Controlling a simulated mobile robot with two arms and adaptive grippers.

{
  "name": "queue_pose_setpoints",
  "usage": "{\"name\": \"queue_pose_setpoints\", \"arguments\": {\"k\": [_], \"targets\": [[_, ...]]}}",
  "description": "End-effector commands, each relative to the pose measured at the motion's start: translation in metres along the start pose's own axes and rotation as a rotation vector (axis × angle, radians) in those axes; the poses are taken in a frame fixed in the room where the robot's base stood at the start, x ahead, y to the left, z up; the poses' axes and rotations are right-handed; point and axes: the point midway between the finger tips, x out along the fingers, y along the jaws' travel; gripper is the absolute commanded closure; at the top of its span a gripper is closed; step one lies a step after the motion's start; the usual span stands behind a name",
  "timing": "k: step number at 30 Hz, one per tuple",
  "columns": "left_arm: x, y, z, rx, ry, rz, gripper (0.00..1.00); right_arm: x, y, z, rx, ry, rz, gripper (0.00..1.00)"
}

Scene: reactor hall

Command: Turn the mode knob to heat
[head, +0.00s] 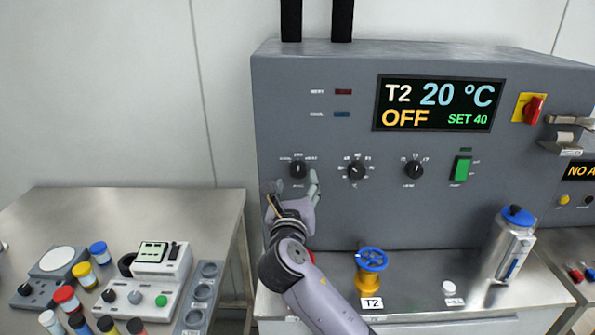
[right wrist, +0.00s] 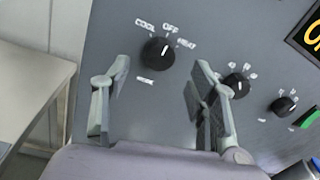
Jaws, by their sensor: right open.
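The mode knob (head: 298,170) is a black round knob on the grey control panel (head: 320,215), with COOL, OFF and HEAT around it. In the right wrist view the knob (right wrist: 158,52) has its white mark toward OFF. The display (head: 438,104) reads T2, 20 °C, OFF, SET 40. My right gripper (head: 291,184) is open just below the knob in the head view. In the right wrist view its fingers (right wrist: 160,72) stand apart to either side, with the knob between and beyond their tips. It holds nothing. My left gripper is not in view.
More black knobs (head: 357,170) (head: 413,169) and a green switch (head: 461,168) lie right of the mode knob. A blue-handled valve (head: 371,260) and a silver canister (head: 510,245) stand below. A left table (head: 150,205) holds bottles and instruments.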

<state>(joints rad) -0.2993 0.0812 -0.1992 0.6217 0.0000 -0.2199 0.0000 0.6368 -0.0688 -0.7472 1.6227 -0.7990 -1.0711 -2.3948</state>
Motion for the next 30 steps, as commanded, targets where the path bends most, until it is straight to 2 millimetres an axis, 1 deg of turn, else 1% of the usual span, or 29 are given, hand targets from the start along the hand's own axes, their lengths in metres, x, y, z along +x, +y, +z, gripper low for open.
{"name": "queue_pose_setpoints", "arguments": {"k": [1, 3, 6, 9, 13, 21, 30], "targets": [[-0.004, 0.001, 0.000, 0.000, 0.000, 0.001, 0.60, 0.010, 0.000, 0.002, -0.001, 0.000, -0.001, 0.46], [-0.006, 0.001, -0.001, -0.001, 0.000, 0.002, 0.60, 0.022, 0.000, 0.002, 0.000, 0.001, 0.000, 0.46], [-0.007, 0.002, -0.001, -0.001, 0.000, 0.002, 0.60, 0.035, 0.001, 0.002, 0.001, 0.000, 0.000, 0.46], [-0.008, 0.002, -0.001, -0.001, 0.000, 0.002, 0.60, 0.043, 0.000, 0.001, 0.000, 0.000, 0.000, 0.46], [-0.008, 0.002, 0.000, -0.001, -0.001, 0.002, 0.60, 0.048, 0.000, 0.000, 0.002, 0.000, 0.001, 0.46], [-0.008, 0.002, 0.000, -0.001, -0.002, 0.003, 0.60, 0.049, 0.000, 0.000, 0.002, 0.000, 0.001, 0.47], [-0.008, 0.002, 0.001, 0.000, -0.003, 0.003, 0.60, 0.048, 0.000, 0.000, 0.002, 0.000, 0.001, 0.67]]}}
